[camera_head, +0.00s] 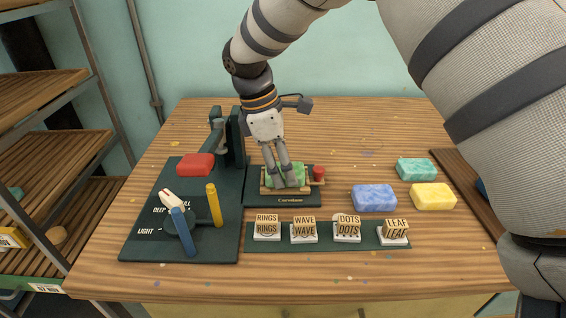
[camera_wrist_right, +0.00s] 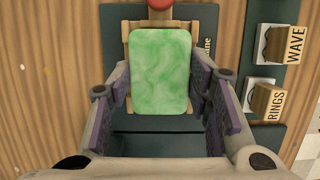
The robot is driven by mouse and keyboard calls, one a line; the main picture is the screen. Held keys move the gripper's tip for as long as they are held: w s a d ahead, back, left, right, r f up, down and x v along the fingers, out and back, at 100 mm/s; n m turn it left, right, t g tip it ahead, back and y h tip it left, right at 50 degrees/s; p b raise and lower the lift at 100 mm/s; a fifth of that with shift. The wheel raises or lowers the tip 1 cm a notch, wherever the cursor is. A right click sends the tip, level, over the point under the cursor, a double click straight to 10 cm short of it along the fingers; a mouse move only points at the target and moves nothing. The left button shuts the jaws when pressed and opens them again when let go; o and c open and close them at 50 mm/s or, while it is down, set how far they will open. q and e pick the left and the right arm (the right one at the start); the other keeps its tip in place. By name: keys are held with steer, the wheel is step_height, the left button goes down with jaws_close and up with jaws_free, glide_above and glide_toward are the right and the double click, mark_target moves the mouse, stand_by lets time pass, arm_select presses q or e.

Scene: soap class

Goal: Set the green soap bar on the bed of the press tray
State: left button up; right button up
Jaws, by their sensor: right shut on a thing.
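The green soap bar (camera_head: 298,173) is at the wooden press tray (camera_head: 316,183), over its bed. In the right wrist view the marbled green bar (camera_wrist_right: 160,70) lies lined up with the tray's length, with wood (camera_wrist_right: 126,60) showing along its sides. I cannot tell whether its underside touches the bed. My right gripper (camera_head: 287,184) comes down from above and is shut on the bar, one finger on each side. The gripper also shows in the right wrist view (camera_wrist_right: 162,105). My left gripper is out of view.
The tray has a red knob (camera_head: 319,172) at its right end. A dark press with a red block (camera_head: 196,165) and blue and yellow levers stands left. Stamps (camera_head: 304,232) line the front. Blue (camera_head: 374,198), yellow (camera_head: 433,196) and teal (camera_head: 417,169) bars lie right.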

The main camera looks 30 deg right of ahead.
steer(key=shift+f, duration=0.15)
stand_by(0.3)
steer(key=o, duration=1.7)
steer(key=shift+r+p, duration=0.45)
steer(key=shift+r, duration=2.55)
steer(key=shift+s+f, duration=0.1)
